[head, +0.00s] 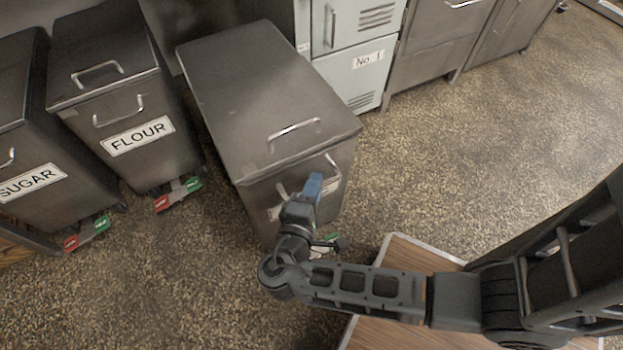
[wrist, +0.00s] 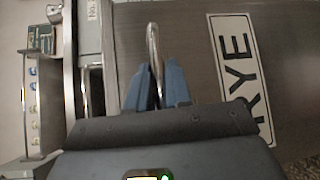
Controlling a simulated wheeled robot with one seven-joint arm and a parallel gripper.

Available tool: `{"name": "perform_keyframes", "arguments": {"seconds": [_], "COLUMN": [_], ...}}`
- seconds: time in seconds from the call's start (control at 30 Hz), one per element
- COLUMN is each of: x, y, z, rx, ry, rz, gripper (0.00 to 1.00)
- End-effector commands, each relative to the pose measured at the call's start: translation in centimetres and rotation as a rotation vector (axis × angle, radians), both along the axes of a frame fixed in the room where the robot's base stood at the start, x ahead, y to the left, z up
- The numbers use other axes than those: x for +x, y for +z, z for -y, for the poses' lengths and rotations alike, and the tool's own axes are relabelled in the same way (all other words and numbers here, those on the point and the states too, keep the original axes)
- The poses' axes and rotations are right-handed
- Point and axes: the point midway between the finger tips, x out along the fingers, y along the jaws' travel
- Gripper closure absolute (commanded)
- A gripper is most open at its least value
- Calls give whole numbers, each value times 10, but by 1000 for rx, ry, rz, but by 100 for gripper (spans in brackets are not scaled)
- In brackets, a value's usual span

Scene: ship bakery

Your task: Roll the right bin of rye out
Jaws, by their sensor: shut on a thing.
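The rye bin (head: 255,95) is a grey metal bin standing forward of the other bins in the head view. My arm covers most of its label there, but the wrist view shows the label "RYE" (wrist: 238,65) turned on its side. My gripper (head: 314,187) is at the bin's front face, with its blue fingers shut on the front handle (head: 333,168). In the wrist view the handle (wrist: 154,50) passes between my fingertips (wrist: 158,85). A green pedal part (head: 328,240) shows low at the bin's front, partly hidden by my arm.
The flour bin (head: 125,90) and sugar bin (head: 35,150) stand to the left, with red and green pedals at their feet. A pale locker marked No. 1 (head: 355,60) and metal cabinets stand behind. Speckled floor (head: 450,140) is clear to the right.

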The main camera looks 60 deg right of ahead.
Motion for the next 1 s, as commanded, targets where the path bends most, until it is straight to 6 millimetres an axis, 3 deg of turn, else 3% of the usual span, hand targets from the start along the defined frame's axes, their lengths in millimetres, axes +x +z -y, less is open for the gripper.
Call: {"name": "perform_keyframes", "arguments": {"seconds": [0.2,0.23,0.4,0.73,1.0], "x": [0,0,0,0,-7], "y": [-1,-1,-1,1,7], "z": [0,0,0,-5,-45], "rx": [1,1,1,1,1], "ry": [2,2,1,2,5], "rz": [-1,-1,-1,-1,0], "gripper": [100,78,62,61,61]}}
